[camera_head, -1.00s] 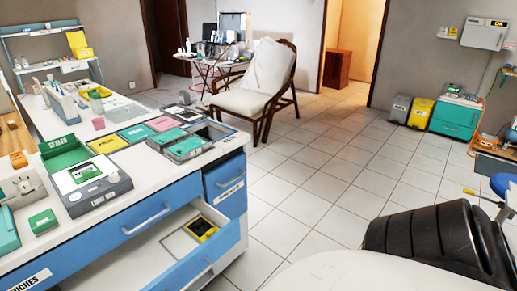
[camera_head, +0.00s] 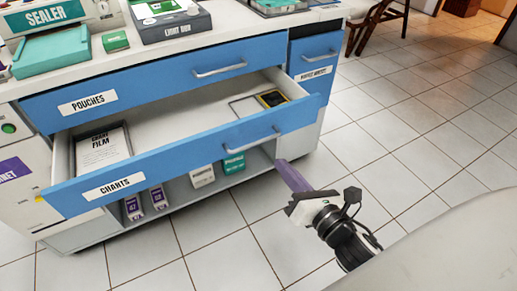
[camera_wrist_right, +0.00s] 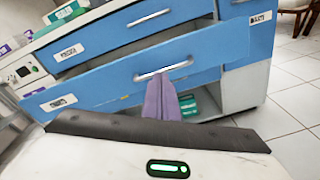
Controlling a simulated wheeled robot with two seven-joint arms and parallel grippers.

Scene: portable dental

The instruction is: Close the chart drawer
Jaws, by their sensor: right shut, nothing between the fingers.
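The chart drawer (camera_head: 190,158) is a blue-fronted drawer labelled CHARTS, pulled out below the shut POUCHES drawer (camera_head: 150,78). A chart film sheet (camera_head: 102,146) lies at its left end and a yellow-and-black item (camera_head: 271,98) at its right end. Its silver handle (camera_head: 252,141) is on the right half of the front; the handle also shows in the right wrist view (camera_wrist_right: 164,72). My right gripper (camera_head: 284,166) is shut and empty, with its purple fingers just below and right of the handle. I cannot tell whether they touch the drawer front. My left gripper is not in view.
An open shelf under the drawer holds purple boxes (camera_head: 158,197), a white box (camera_head: 203,176) and a teal box (camera_head: 234,163). A light box (camera_head: 172,22) and a sealer (camera_head: 50,45) stand on the counter. The tiled floor (camera_head: 200,255) in front is clear.

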